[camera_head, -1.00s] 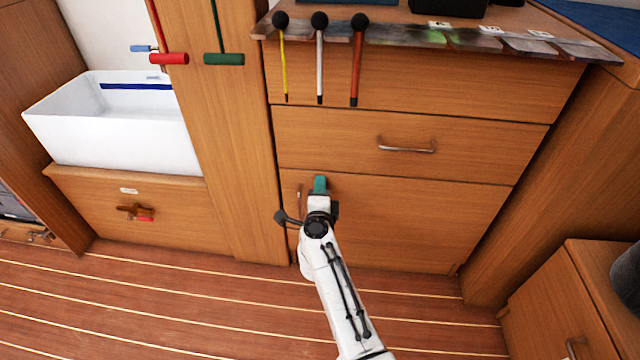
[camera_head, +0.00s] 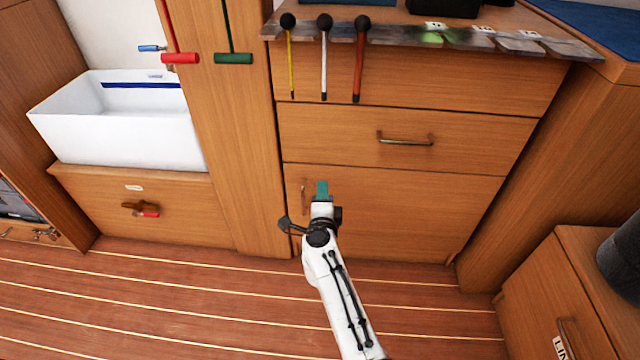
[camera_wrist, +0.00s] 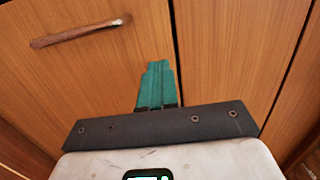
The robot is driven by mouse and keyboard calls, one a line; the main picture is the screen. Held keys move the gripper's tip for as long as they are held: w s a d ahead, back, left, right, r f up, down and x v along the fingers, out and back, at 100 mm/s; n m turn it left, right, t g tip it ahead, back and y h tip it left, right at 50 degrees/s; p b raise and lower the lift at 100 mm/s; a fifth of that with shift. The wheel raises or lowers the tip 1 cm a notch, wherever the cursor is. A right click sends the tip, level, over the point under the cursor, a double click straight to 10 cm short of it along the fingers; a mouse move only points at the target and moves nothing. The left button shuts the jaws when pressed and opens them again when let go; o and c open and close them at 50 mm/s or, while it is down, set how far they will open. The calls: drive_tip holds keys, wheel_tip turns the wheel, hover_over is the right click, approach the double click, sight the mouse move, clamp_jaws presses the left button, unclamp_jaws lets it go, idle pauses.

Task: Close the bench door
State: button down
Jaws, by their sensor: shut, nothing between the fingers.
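The bench door appears to be the wooden panel (camera_head: 400,215) under the drawer. Its upright handle (camera_head: 303,194) is near its left edge and also shows in the wrist view (camera_wrist: 80,32). The door looks about flush with the drawer above, with a thin dark seam between them; I cannot tell if it is fully shut. My gripper (camera_head: 322,188) is shut and empty, its teal fingers in front of the door just right of the handle. In the wrist view my gripper (camera_wrist: 155,85) points at the wood beside the seam, apart from the handle; contact is unclear.
A drawer (camera_head: 450,125) with a metal handle is above, under a worktop edge with hanging mallet-like tools (camera_head: 324,60). A white basin (camera_head: 120,130) is at left. A low cabinet (camera_head: 545,280) stands at lower right. The striped floor (camera_head: 180,290) is clear.

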drive_tip(key=s+p, duration=0.5)
drive_tip(key=s, duration=0.4)
drive_tip(key=shift+s+a, duration=0.2)
drive_tip(key=shift+s, duration=0.1)
